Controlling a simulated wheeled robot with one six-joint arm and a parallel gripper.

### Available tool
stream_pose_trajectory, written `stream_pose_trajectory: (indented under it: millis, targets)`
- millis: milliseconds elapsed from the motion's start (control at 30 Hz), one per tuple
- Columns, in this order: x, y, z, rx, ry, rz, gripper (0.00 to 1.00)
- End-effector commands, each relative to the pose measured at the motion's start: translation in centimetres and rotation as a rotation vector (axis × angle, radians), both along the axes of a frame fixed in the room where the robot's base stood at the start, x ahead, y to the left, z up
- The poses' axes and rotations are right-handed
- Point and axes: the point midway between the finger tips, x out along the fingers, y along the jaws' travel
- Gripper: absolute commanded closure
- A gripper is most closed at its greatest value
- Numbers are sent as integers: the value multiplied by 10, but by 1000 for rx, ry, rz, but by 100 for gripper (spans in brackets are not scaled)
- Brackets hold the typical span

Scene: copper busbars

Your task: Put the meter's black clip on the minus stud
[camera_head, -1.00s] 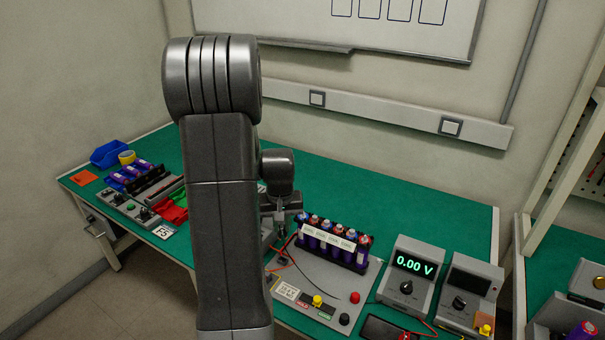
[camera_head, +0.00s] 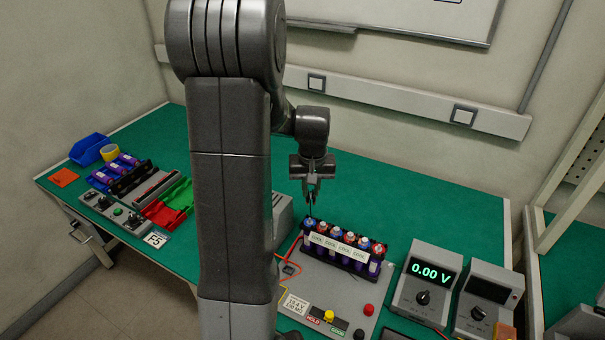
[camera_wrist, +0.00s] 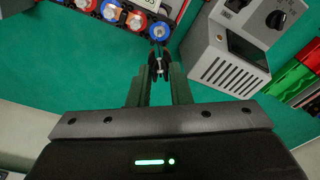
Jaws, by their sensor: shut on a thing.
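My gripper (camera_head: 311,190) is above the left end of the cell pack (camera_head: 342,243), a black holder with several cells in a row and a white label strip. In the wrist view my gripper (camera_wrist: 160,72) is shut on a small black clip (camera_wrist: 157,60), its tip pointing at a blue-topped cell (camera_wrist: 160,31) at the end of the row. I cannot tell whether the clip touches the cell. The meter (camera_head: 428,285) reads 0.00 V. I cannot tell which metal top is the minus stud.
A grey board under the pack carries a red knob (camera_head: 369,310), a yellow knob (camera_head: 329,315) and a black one. A second grey instrument (camera_head: 487,303) stands right of the meter. Red and green trays (camera_head: 168,205) lie left of my arm. The green bench behind the pack is clear.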

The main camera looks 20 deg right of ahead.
Motion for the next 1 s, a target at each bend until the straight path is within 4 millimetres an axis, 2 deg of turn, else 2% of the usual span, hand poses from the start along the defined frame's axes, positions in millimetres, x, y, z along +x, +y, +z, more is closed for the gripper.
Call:
stream_pose_trajectory:
  millis: [267,533,600,1000]
  targets:
    - [0,0,-16,0,1,-1,99]
    - [0,0,-54,0,1,-1,99]
    - [0,0,-48,0,-1,0,99]
    - [-1,1,-47,5,-2,-1,99]
